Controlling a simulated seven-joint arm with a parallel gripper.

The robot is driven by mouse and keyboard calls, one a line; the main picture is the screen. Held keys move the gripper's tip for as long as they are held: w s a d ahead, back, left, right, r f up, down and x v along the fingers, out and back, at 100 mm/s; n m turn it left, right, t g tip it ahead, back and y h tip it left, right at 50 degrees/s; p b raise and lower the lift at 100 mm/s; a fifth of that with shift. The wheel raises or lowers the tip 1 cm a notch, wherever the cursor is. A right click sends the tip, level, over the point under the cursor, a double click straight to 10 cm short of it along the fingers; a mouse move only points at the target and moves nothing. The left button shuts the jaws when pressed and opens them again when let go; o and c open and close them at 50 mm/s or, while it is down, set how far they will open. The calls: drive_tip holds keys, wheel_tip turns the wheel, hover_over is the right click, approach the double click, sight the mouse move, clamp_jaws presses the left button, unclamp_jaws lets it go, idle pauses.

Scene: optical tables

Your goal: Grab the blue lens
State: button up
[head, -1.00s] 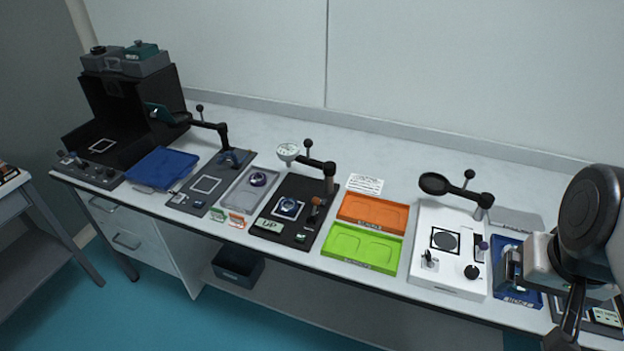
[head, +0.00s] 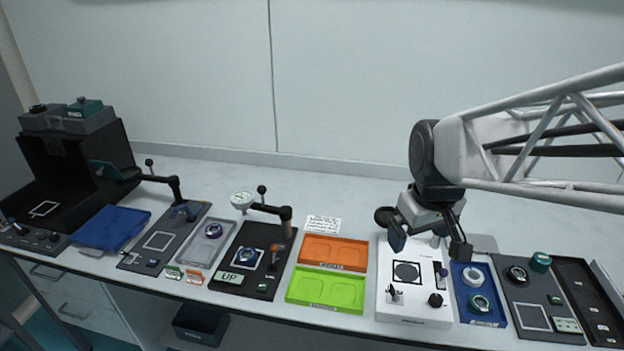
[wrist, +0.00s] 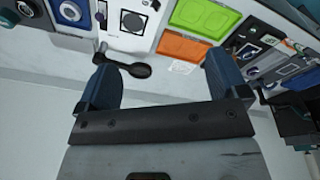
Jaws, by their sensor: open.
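Several round lenses sit on the bench. A dark lens with a bluish face (head: 248,256) sits on the black station marked UP (head: 225,284). A dark-rimmed lens with a purplish face (head: 213,230) lies in a clear tray (head: 207,251), and a bluish round piece (head: 186,213) is on the grey station left of it. I cannot tell for sure which is the blue lens. My gripper (head: 430,246) is open and empty above the back of the white station (head: 412,312), well right of these lenses. Its spread fingers show in the wrist view (wrist: 163,82).
An orange tray (head: 333,250) and a green tray (head: 326,288) lie between the black and white stations. A blue tray (head: 477,292) with two round pieces stands right of the white station. Upright posts with arms rise behind the stations. The back strip is mostly clear.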

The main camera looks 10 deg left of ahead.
drive_tip(key=w+a+f+n, duration=0.2)
drive_tip(key=w+a+n, duration=0.1)
drive_tip(key=w+a, duration=0.45)
drive_tip(key=n+g, duration=0.2)
drive_tip(key=n, duration=0.9)
approach(246, 254)
drive_tip(key=shift+d+f, duration=0.25)
drive_tip(key=shift+f, duration=0.15)
drive_tip(key=shift+a+f, duration=0.35)
drive_tip(key=shift+a, duration=0.15)
drive_tip(key=shift+f, duration=1.25)
